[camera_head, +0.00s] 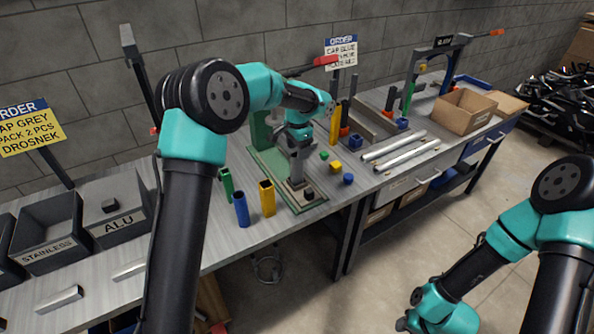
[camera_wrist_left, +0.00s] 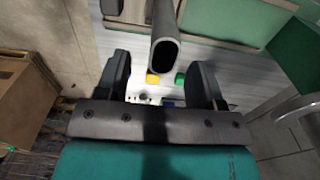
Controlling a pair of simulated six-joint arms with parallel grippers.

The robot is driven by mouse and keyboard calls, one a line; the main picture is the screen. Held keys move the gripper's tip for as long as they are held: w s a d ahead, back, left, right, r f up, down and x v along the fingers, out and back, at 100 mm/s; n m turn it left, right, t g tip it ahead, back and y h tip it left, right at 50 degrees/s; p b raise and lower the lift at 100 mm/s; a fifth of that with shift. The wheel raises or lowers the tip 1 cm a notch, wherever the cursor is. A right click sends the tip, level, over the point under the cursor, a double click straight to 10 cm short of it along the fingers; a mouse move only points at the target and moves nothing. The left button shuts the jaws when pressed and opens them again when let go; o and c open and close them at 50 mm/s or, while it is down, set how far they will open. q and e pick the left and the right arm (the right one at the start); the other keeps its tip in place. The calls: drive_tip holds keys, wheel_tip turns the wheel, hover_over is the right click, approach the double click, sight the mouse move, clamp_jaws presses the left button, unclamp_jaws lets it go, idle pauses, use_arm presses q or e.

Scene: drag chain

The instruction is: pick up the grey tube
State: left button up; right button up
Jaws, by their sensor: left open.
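The grey tube (camera_wrist_left: 165,52) shows in the left wrist view with its dark open end facing the camera, between my open left gripper (camera_wrist_left: 160,76)'s two fingers. I see gaps on both sides, so the fingers look apart from it. In the head view the left gripper (camera_head: 298,146) points down over the green-edged fixture (camera_head: 312,205), and the grey tube (camera_head: 296,172) stands beneath it, partly hidden by the gripper. My right arm is at the lower right, but its jaws are out of sight.
Green (camera_head: 226,184), blue (camera_head: 241,209) and yellow (camera_head: 267,198) tubes stand left of the fixture. Small coloured caps lie right of it, near two silvery tubes (camera_head: 400,152). Grey bins (camera_head: 112,208) stand at the left, a cardboard box (camera_head: 463,111) at the back right.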

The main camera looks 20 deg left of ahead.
sight(297, 170)
use_arm(q)
wheel_tip(297, 170, down, 5)
drive_tip(key=shift+w+a+f, duration=0.1)
drive_tip(key=shift+a, duration=0.05)
idle(0.4)
idle(0.4)
drive_tip(key=c, duration=1.1)
